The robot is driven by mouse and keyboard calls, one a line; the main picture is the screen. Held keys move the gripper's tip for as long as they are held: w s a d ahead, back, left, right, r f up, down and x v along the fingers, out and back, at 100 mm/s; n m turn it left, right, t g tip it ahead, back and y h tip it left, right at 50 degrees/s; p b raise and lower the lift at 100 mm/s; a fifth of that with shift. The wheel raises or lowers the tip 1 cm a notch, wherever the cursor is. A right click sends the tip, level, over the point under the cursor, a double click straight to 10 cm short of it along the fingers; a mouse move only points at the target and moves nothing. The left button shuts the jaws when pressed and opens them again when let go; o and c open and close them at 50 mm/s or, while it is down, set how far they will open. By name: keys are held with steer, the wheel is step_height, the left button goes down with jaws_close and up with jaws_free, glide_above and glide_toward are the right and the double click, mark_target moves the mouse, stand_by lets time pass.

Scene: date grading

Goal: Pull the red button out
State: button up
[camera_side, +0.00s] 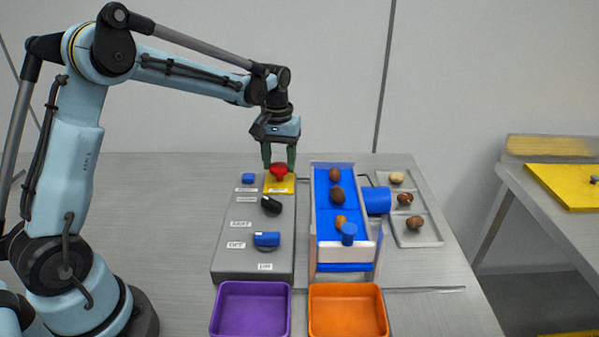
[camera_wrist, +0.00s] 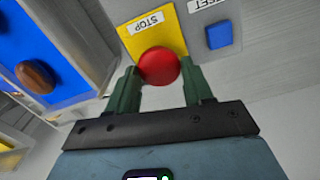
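The red button (camera_side: 279,171) is a round mushroom knob on a yellow plate (camera_side: 283,187) at the far end of the grey control box (camera_side: 228,234). In the wrist view the red button (camera_wrist: 159,66) sits in front of the yellow plate (camera_wrist: 150,27) marked STOP. My gripper (camera_side: 279,165) points down at the button, its two green fingers on either side of it. In the wrist view my gripper (camera_wrist: 160,75) has its fingers apart, with the red head between their tips. I cannot clearly see contact on either side.
A blue button (camera_wrist: 219,34) sits beside the plate. A black knob (camera_side: 271,205) and blue switch (camera_side: 267,239) are nearer. A blue conveyor (camera_side: 322,215) carries several dates. A grey tray (camera_side: 424,234), purple bin (camera_side: 216,312) and orange bin (camera_side: 347,286) stand around.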

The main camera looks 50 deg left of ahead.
mark_target(279, 165)
jaws_close()
steer(key=shift+r, duration=0.65)
steer(key=o, duration=0.7)
jaws_free()
steer(key=shift+o, duration=0.2)
steer(key=shift+r, duration=0.1)
step_height(279, 165, up, 12)
steer(key=s+d+f+m+t, duration=0.3)
steer(key=s+d, duration=0.1)
steer(key=s, duration=0.4)
steer(key=s+d+f+m+t, duration=0.3)
steer(key=s+d+f+t, duration=0.1)
steer(key=s, duration=0.4)
steer(key=shift+s+d+m, duration=0.3)
steer(key=shift+d+m, duration=0.1)
steer(key=shift+d, duration=0.35)
